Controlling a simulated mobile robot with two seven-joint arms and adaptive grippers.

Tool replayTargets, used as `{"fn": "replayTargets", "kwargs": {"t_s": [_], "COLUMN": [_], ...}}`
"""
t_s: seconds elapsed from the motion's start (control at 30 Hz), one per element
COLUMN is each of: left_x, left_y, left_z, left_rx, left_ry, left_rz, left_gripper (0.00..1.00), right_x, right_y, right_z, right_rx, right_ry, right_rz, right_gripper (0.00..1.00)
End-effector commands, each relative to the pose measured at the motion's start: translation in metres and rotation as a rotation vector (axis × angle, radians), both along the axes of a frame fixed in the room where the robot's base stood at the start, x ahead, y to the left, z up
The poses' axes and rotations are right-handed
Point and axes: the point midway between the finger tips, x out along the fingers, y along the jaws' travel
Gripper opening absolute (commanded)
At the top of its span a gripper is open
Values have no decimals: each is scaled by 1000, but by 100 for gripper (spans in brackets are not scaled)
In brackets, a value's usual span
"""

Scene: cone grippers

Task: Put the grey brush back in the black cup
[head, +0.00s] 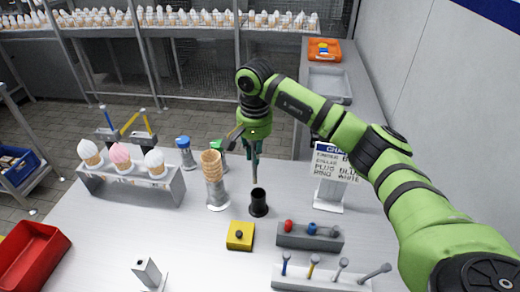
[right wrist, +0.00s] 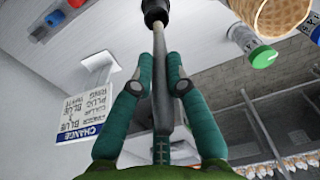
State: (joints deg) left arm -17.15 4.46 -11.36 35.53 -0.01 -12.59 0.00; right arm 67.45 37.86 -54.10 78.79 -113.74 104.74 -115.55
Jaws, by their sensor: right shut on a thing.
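My right gripper (head: 254,160) is shut on the thin grey brush (head: 254,175), above the white table. In the right wrist view, the brush (right wrist: 160,85) runs between the two green fingers (right wrist: 158,85) to a dark cylindrical shape at the top edge, which looks like the cup. The black cup (head: 258,208) stands upright on the table, below the gripper. The brush points down at the cup's mouth; I cannot tell whether its lower end is inside. My left gripper is not in view.
A stack of cones (head: 212,166) stands just left of the cup. A yellow block (head: 240,236) and a grey rack with coloured knobs (head: 310,240) are in front. A sign (head: 332,165) stands right, and an ice-cream holder (head: 130,186) is at left.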

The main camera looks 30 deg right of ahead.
Motion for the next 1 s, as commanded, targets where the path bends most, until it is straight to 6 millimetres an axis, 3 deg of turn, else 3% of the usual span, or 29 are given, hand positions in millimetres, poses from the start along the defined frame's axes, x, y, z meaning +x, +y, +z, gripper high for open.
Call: {"fn": "replayTargets", "kwargs": {"t_s": [0.13, 0.57, 1.0], "left_x": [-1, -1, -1], "left_y": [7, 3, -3], "left_z": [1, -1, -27], "left_rx": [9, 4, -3], "left_ry": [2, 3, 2], "left_rz": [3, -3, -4], "left_gripper": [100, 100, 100], "right_x": [5, 5, 5], "right_y": [-13, -15, -14], "right_z": [-8, -9, -41], "right_rx": [-1, -2, -1], "right_ry": [-5, -6, -5], "right_rz": [-71, -80, -81], "right_gripper": [0, 0, 0]}}
